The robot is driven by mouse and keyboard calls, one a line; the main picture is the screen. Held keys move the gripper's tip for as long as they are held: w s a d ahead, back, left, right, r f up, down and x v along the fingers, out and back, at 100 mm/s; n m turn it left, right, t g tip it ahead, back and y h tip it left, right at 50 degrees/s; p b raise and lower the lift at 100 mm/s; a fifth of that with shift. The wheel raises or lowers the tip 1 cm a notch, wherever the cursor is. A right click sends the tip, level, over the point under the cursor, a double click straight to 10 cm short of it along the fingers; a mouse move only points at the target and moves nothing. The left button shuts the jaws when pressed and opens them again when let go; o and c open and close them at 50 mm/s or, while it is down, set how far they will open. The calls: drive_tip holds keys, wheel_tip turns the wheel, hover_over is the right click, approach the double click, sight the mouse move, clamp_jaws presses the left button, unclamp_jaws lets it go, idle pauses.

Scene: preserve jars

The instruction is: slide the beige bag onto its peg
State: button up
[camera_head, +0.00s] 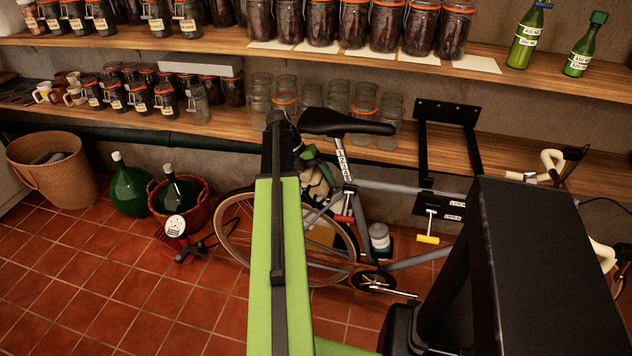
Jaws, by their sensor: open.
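A small beige shape (317,179), perhaps the beige bag, shows below the saddle of the bicycle, just right of my green arm. It is partly hidden by the arm and by dark and green parts, so I cannot tell whether it hangs, rests or is held. No peg for it can be made out. My arm reaches forward through the middle of the view, and its black far end stands in front of the lower shelf. I cannot make out my gripper's fingertips.
The bicycle (400,189) with its black saddle (345,124) stands by a black wall bracket (447,112). Jars crowd both shelves. A wicker basket (48,168), a green demijohn (129,188) and a pump (177,228) stand at left. The tiled floor (100,290) at front left is clear.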

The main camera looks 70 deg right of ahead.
drive_tip(key=p+v, duration=0.6)
drive_tip(key=v, duration=0.1)
drive_tip(key=shift+w+r+p, duration=0.1)
drive_tip(key=shift+r+p, duration=0.25)
drive_tip(key=shift+f, duration=0.1)
